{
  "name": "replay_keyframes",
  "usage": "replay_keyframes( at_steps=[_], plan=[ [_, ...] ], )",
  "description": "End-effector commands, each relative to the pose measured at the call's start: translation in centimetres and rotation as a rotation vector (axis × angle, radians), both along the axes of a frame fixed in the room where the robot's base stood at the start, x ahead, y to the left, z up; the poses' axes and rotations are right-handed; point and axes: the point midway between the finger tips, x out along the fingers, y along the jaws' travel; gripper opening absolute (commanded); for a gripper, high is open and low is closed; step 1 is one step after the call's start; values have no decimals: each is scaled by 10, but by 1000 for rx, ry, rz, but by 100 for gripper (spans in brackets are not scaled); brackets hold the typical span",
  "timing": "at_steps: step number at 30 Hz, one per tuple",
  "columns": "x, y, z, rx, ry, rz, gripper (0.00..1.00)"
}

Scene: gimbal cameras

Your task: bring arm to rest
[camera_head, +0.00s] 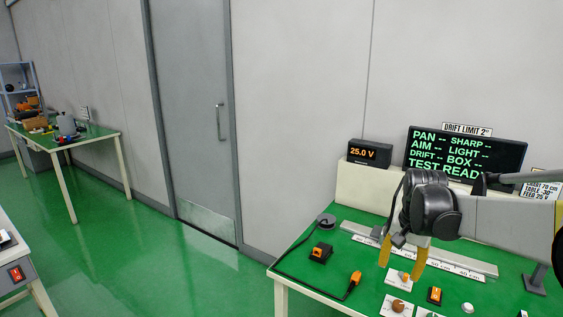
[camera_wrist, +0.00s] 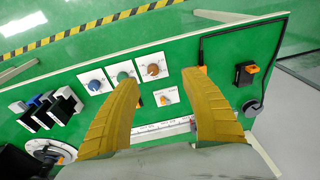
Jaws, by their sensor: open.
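My gripper (camera_head: 403,262) shows in the head view at the right, above the green-topped bench (camera_head: 312,282). Its two yellow fingers are apart with nothing between them. In the wrist view the open fingers (camera_wrist: 164,108) hang over the bench, and a small white switch plate (camera_wrist: 166,92) with an orange part shows past the gap. My arm reaches in from the right edge of the head view and partly hides the bench and the display behind it.
A black display (camera_head: 465,153) and a 25.0 V readout (camera_head: 369,153) stand at the back of the bench. Knob plates (camera_wrist: 152,69) and black blocks (camera_wrist: 62,109) sit on it. A grey door (camera_head: 190,110) and another table (camera_head: 92,133) are left; green floor between is clear.

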Motion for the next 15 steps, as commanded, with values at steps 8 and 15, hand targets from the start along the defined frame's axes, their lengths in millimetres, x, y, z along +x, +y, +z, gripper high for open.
replay_keyframes(
  at_steps=[8, 15],
  plan=[
    [-93, 63, 50, -74, -176, 257, 54],
    [-171, 101, 49, -150, -325, 466, 54]
  ],
)
